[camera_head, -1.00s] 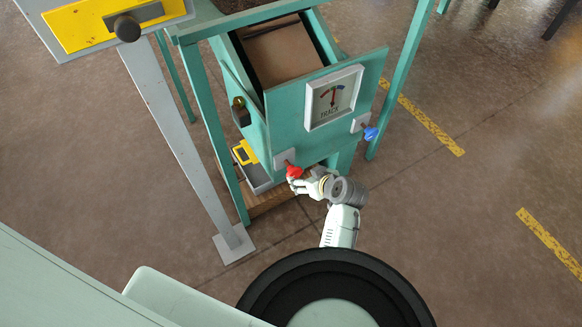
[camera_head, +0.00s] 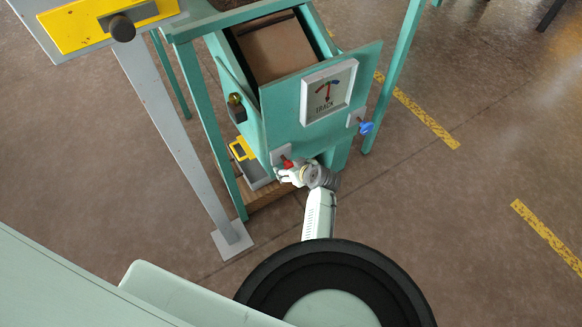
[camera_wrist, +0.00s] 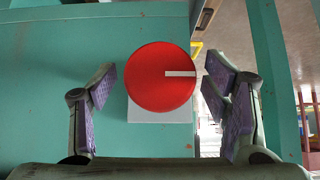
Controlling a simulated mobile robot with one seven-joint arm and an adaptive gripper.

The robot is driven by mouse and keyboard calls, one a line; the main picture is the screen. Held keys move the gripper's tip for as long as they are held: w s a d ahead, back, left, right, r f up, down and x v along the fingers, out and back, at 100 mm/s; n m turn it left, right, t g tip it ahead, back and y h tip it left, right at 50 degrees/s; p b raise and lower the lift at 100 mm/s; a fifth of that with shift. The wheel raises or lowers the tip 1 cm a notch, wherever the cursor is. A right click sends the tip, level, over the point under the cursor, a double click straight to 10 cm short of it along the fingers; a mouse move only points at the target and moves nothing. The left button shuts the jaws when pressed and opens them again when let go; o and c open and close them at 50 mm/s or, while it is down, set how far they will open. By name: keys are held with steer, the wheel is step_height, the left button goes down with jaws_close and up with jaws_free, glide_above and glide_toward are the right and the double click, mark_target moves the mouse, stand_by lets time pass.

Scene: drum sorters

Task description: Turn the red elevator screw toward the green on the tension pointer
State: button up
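The red elevator screw (camera_head: 287,163) is on a grey plate at the lower left of the teal machine front. In the wrist view, it is a round red knob (camera_wrist: 152,88) with a white mark pointing right. My gripper (camera_wrist: 158,84) is open, one purple-padded finger on each side of the knob, with visible gaps. In the head view, my gripper (camera_head: 285,174) is at the screw and partly hides it. The dial (camera_head: 327,92), labelled TRACK, has a red pointer roughly upright over a coloured arc; its exact colour zone is too small to tell.
A blue screw (camera_head: 366,127) is at the right of the panel. A dark knob (camera_head: 236,101) and a yellow-handled grey tray (camera_head: 257,175) are at the left. A grey post (camera_head: 180,130) and teal legs stand around. Floor at the right is clear.

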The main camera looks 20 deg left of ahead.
steer(key=c, duration=1.1)
steer(key=shift+c, duration=0.3)
steer(key=shift+g, duration=0.3)
steer(key=shift+w+d+f+m+g+y+b, duration=0.1)
steer(key=shift+m+g+y+b, duration=0.4)
steer(key=shift+g+y, duration=0.1)
steer(key=shift+w+d+f+m+g+y+b, duration=0.1)
steer(key=shift+m+g+y+b, duration=0.25)
steer(key=shift+m+g+y, duration=0.2)
steer(key=m+g+y+b, duration=0.2)
steer(key=y+b, duration=0.1)
steer(key=shift+f+g, duration=0.1)
steer(key=shift+g, duration=0.25)
steer(key=m+y+b, duration=0.1)
steer(key=y+b, duration=0.1)
steer(key=m+g+y+b, duration=0.1)
steer(key=m+y+b, duration=0.1)
steer(key=shift+f+g+b, duration=0.15)
steer(key=shift+g+b, duration=0.15)
steer(key=shift+b, duration=0.05)
steer(key=shift+m+g+y+b, duration=0.4)
steer(key=shift+m+y+b, duration=0.9)
steer(key=shift+m, duration=0.25)
